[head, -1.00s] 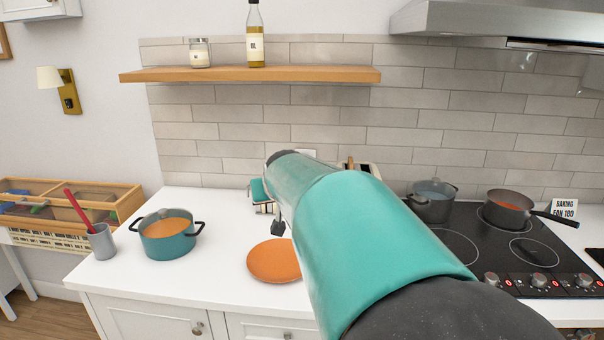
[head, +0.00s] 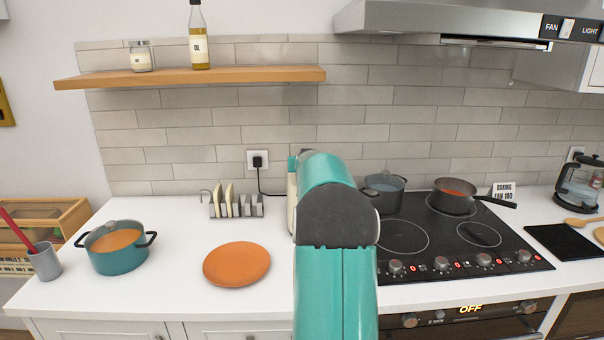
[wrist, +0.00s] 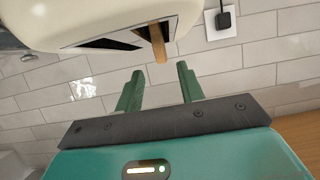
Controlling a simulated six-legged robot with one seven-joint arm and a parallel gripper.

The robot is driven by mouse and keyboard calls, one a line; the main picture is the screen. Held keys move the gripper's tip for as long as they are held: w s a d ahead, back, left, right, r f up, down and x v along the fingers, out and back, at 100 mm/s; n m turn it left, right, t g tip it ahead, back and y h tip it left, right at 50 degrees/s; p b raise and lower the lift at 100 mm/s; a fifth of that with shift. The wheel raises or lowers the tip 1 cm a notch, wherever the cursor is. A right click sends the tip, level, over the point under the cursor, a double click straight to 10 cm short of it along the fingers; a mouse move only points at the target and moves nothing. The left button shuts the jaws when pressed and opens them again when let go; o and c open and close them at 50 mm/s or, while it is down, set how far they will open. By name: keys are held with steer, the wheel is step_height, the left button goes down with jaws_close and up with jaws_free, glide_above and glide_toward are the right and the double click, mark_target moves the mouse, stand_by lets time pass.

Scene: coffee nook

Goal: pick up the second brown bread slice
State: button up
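A brown bread slice (wrist: 160,44) sticks out of one slot of the cream toaster (wrist: 60,22) in the wrist view, which looks turned over. The toaster's other slot looks dark, with no bread showing. My gripper (wrist: 158,84) is open and empty, its two green fingers apart. The slice lies ahead of the fingertips, in line with the gap between them, and does not appear to be between them. In the head view my arm hides the gripper, the slice and most of the toaster; only the toaster's left edge (head: 291,212) shows.
A toast rack (head: 245,207) with two pale slices stands left of the toaster. An orange plate (head: 236,264) lies in front of it. A teal pot (head: 117,248) stands further left. The hob (head: 450,245) with two pans is on the right. A plugged socket (head: 258,160) is behind.

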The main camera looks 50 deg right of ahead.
steer(key=shift+f+x, duration=0.1)
steer(key=shift+x, duration=1.65)
steer(key=shift+f+x, duration=0.15)
steer(key=shift+x, duration=1.6)
steer(key=shift+a, duration=0.1)
steer(key=shift+s, duration=0.1)
jaws_close()
